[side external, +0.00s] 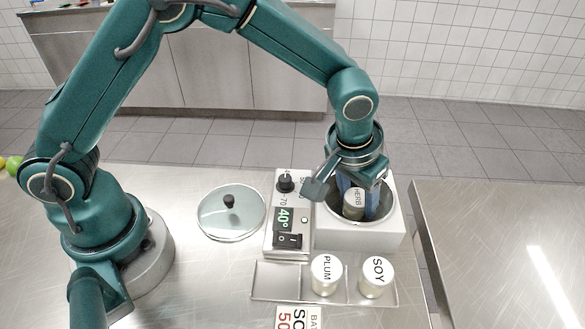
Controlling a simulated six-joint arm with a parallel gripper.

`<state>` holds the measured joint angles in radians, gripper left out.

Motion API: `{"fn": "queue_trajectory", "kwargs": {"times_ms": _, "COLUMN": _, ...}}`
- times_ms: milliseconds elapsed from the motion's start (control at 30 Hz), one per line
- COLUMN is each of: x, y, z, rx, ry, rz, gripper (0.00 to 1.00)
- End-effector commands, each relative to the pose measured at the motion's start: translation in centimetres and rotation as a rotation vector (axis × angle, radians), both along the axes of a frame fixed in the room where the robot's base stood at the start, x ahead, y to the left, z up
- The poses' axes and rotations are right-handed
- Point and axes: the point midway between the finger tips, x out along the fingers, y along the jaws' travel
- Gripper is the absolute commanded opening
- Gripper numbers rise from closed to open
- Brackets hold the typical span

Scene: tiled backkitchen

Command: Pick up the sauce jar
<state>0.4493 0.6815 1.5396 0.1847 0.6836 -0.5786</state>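A small jar labelled HERB (354,204) is inside the round well of the white warmer (360,240). My gripper (360,195) points down into the well, with its bluish fingers close around the jar. One finger shows behind its upper left and one at its right. I cannot tell whether the fingers touch the jar, and the jar's base is hard to make out. Two more white-lidded jars, PLUM (326,274) and SOY (376,277), stand upright on a shallow metal tray (274,282) in front of the warmer.
A control panel (289,225) reading 40° adjoins the warmer's left side. A glass lid (231,214) with a black knob lies left of it. A label card (292,317) is at the front edge. Another steel counter (490,250) stands right, across a gap.

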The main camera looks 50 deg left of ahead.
Motion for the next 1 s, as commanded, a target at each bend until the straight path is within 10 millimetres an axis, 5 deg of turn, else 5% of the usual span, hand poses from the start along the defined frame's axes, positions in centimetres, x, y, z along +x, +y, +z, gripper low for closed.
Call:
{"fn": "queue_trajectory", "kwargs": {"times_ms": 67, "x": 0.0, "y": 0.0, "z": 0.0, "rx": 0.0, "ry": 0.0, "rz": 0.0, "gripper": 0.0}}
{"fn": "queue_trajectory", "kwargs": {"times_ms": 467, "x": 0.0, "y": 0.0, "z": 0.8, "rx": -0.001, "ry": -0.002, "rz": 0.0, "gripper": 0.0}}
{"fn": "queue_trajectory", "kwargs": {"times_ms": 700, "x": 0.1, "y": 0.1, "z": 4.6, "rx": -0.004, "ry": -0.006, "rz": 0.002, "gripper": 0.0}}
{"fn": "queue_trajectory", "kwargs": {"times_ms": 1000, "x": -0.2, "y": 6.1, "z": 7.7, "rx": -0.001, "ry": -0.004, "rz": 0.007, "gripper": 0.0}}
